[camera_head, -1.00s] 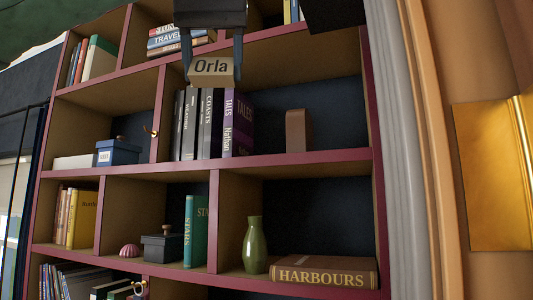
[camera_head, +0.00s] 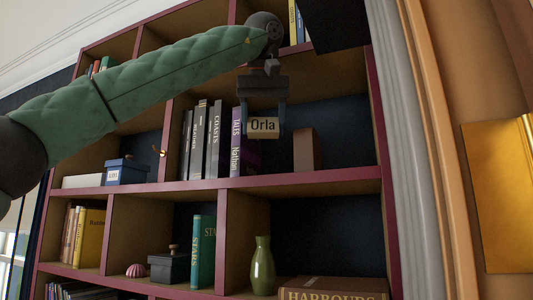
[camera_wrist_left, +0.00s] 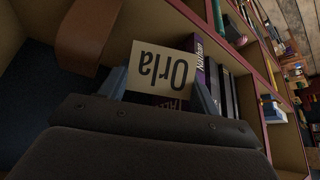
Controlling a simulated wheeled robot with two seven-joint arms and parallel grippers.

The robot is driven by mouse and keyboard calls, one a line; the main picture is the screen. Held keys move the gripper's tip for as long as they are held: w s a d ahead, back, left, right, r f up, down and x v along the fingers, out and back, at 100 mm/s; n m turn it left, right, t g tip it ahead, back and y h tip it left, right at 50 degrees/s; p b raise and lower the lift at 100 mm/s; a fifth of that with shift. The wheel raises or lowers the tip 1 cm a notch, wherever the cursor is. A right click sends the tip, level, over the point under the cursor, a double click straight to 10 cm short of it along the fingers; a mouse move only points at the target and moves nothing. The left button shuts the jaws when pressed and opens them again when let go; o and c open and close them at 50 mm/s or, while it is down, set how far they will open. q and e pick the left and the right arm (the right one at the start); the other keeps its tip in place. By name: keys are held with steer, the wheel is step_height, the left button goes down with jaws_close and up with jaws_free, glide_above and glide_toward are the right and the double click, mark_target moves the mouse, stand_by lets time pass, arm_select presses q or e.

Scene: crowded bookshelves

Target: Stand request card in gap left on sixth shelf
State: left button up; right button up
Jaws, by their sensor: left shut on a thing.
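The request card (camera_head: 263,127) is tan and reads "Orla". My left gripper (camera_head: 264,122) is shut on it and holds it upright in front of the shelf compartment with the dark books. In the head view the card is just right of the purple book (camera_head: 237,150) and left of a brown block (camera_head: 305,150). The left wrist view shows the card (camera_wrist_left: 160,72) upside down between the fingers of the left gripper (camera_wrist_left: 163,88), with the purple book behind it. I cannot tell how far the card is from the shelf. My right gripper is not in view.
The red-edged shelf board (camera_head: 290,183) runs below the card. Several grey and black books (camera_head: 205,140) stand left of the purple one. A green vase (camera_head: 262,265) and the HARBOURS book (camera_head: 335,290) are on the shelf below. A blue box (camera_head: 127,171) sits further left.

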mark_target(265, 137)
arm_select(q)
steer(key=shift+w+d, duration=0.3)
steer(key=shift+w, duration=0.4)
steer(key=shift+f, duration=0.8)
steer(key=shift+a+f, duration=0.1)
steer(key=shift+f, duration=2.3)
steer(key=shift+w+f, duration=0.25)
steer(key=shift+f, duration=0.1)
steer(key=shift+s+d+f, duration=0.1)
steer(key=shift+d+f, duration=0.05)
steer(key=shift+d, duration=0.05)
steer(key=shift+f, duration=0.25)
